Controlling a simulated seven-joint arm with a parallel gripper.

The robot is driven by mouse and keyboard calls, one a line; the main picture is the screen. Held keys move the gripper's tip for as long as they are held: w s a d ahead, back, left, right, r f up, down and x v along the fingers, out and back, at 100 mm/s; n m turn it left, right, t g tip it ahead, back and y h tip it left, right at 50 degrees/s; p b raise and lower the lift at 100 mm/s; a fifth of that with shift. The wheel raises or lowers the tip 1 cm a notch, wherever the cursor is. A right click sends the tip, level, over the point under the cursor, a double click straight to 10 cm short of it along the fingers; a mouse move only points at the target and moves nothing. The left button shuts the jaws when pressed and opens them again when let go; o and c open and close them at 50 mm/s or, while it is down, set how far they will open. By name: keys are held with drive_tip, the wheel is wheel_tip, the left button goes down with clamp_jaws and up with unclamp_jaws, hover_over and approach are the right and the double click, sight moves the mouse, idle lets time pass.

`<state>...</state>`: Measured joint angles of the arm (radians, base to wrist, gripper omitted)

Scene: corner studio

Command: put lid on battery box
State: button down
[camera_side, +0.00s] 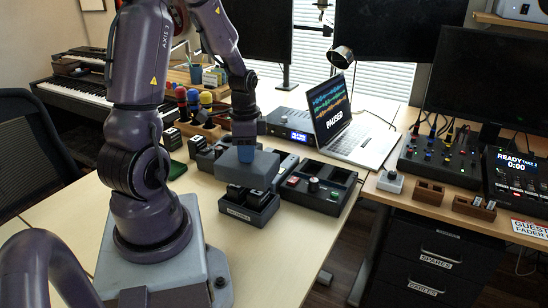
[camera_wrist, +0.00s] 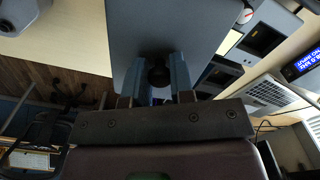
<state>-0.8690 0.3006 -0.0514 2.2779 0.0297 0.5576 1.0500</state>
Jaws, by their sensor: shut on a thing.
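My gripper (camera_side: 246,152) is shut on the lid (camera_side: 232,173), a flat grey plate. In the wrist view the blue fingers of my gripper (camera_wrist: 157,80) close around a dark round knob on the lid (camera_wrist: 175,25). The battery box (camera_side: 247,217) is a dark grey open box with a label on its front, standing on the table. Dark batteries (camera_side: 257,197) stand in it and rise above its rim. The lid is held over the batteries, roughly level; whether it touches them cannot be told. The lid hides the back of the box.
Other dark units stand behind the lid. A rack with coloured-topped items (camera_side: 198,125) is behind left. A laptop (camera_side: 358,143) is further back. The table front is clear.

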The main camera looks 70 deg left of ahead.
sight(248, 176)
drive_tip(key=shift+s+d+f+m, duration=0.1)
drive_tip(key=shift+d+f+m, duration=0.1)
drive_tip(key=shift+m, duration=0.5)
drive_tip(key=shift+f, duration=2.75)
drive_tip(key=shift+f, duration=0.6)
drive_tip(key=c, duration=1.3)
unclamp_jaws()
drive_tip(key=shift+o, duration=0.2)
drive_tip(key=shift+r, duration=5.5)
